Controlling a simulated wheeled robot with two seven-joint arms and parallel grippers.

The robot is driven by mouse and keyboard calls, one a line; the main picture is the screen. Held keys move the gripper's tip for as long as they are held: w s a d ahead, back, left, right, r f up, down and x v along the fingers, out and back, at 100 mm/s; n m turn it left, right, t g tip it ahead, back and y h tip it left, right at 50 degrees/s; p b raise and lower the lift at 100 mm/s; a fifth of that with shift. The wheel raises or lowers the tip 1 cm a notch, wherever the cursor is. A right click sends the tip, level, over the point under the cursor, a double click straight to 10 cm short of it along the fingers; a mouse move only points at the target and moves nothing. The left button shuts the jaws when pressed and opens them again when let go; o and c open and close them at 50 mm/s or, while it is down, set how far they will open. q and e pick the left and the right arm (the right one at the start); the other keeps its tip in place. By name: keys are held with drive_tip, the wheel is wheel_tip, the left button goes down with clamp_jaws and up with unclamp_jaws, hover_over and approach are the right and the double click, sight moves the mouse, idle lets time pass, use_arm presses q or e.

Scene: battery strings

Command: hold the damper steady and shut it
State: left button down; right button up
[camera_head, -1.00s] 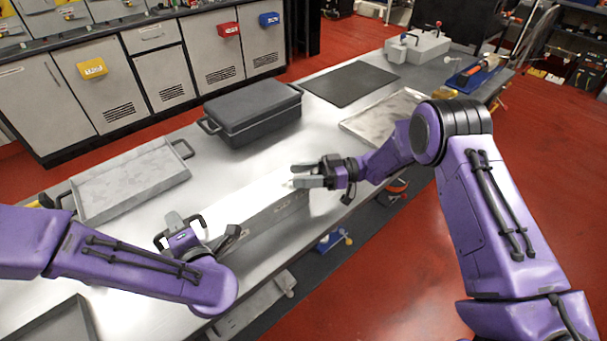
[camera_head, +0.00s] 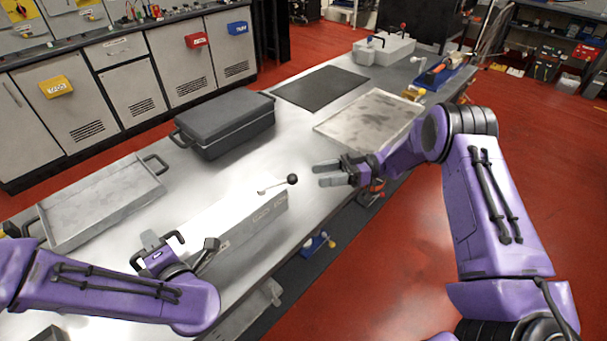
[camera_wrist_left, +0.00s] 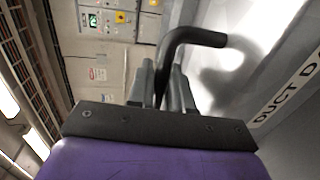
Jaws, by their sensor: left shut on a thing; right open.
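The damper is a long pale grey duct box (camera_head: 245,222) on the bench. A short lever (camera_head: 275,187) with a black ball knob (camera_head: 292,179) sits on its top near the right end, leaning right. My left gripper (camera_head: 152,243) is at the box's near left end. In the left wrist view, its fingers (camera_wrist_left: 165,85) are shut on a bent black handle (camera_wrist_left: 195,38), beside a face lettered "DUCT D", the rest cut off. My right gripper (camera_head: 325,174) is open and empty, right of the knob and apart from it.
A black case (camera_head: 225,125) and a grey tray (camera_head: 100,205) lie behind the box. A dark mat (camera_head: 320,87) and a shallow metal tray (camera_head: 372,120) lie farther along the bench. The bench's front edge runs close before the box.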

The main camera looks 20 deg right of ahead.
use_arm(q)
drive_tip(key=c, duration=1.1)
unclamp_jaws()
drive_tip(key=shift+s+f, duration=0.2)
drive_tip(key=shift+f, duration=0.25)
drive_tip(key=shift+c, duration=0.2)
drive_tip(key=shift+o, duration=0.9)
drive_tip(key=shift+w, duration=0.15)
drive_tip(key=shift+r, duration=0.15)
drive_tip(key=shift+w, duration=0.15)
drive_tip(key=shift+r, duration=0.1)
drive_tip(key=v, duration=1.2)
drive_tip(key=shift+a, duration=0.1)
